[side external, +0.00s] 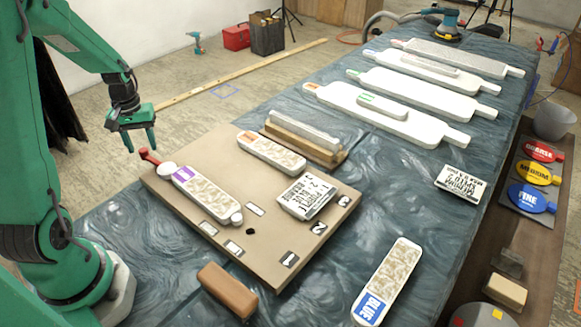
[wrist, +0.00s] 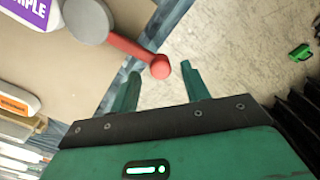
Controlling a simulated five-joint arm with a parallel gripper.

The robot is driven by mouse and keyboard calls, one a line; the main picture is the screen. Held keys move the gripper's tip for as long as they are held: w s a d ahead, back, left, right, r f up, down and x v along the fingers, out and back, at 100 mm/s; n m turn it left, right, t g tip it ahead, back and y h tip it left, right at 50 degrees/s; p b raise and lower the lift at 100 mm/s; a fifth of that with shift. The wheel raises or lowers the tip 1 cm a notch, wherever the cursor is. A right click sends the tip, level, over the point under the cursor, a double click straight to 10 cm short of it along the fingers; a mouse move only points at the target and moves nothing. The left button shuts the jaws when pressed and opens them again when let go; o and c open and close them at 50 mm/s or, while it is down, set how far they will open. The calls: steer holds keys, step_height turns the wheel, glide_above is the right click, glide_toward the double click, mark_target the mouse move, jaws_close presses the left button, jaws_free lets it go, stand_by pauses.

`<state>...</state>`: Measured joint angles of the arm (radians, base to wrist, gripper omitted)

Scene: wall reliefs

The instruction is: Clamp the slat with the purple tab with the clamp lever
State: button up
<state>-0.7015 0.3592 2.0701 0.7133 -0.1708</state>
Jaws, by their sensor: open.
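The slat with the purple tab (side external: 206,194) lies on the brown board (side external: 245,235), its purple end towards the far left corner. Its purple label (wrist: 25,12) shows at the top left of the wrist view. The clamp lever (side external: 149,156) has a red handle with a ball end and a pale round disc beside the purple end; I cannot tell whether the disc overlaps the slat. The handle (wrist: 133,48) points away from the slat, past the board's edge. My gripper (side external: 141,149) is open and empty, above the handle's end. In the wrist view the ball lies between the fingertips (wrist: 160,71).
A slat with an orange tab (side external: 271,153) and a labelled block (side external: 305,196) sit on the board. A grey bar on a wooden stand (side external: 304,138) is behind. A brown block (side external: 227,289) and a blue-tab slat (side external: 387,281) lie in front. Large white pieces (side external: 385,113) lie farther back.

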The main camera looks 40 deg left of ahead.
steer(key=shift+r, duration=3.2)
steer(key=shift+d+r, duration=0.25)
steer(key=shift+d, duration=0.15)
steer(key=d+r+m+t+y, duration=0.1)
steer(key=d+r+m, duration=0.1)
steer(key=d+r, duration=0.3)
steer(key=d+r+m+t, duration=0.1)
steer(key=d+r+m, duration=0.25)
steer(key=d, duration=0.45)
steer(key=s+d+r+m+t, duration=0.1)
steer(key=s+d+m, duration=0.1)
steer(key=d, duration=0.3)
steer(key=s+d+r+m+t+h, duration=0.1)
steer(key=s+d+r+m+t, duration=0.1)
steer(key=s+d, duration=0.3)
steer(key=shift+s+d+r+t, duration=0.25)
steer(key=shift+d+r+t, duration=0.05)
steer(key=shift+d, duration=0.4)
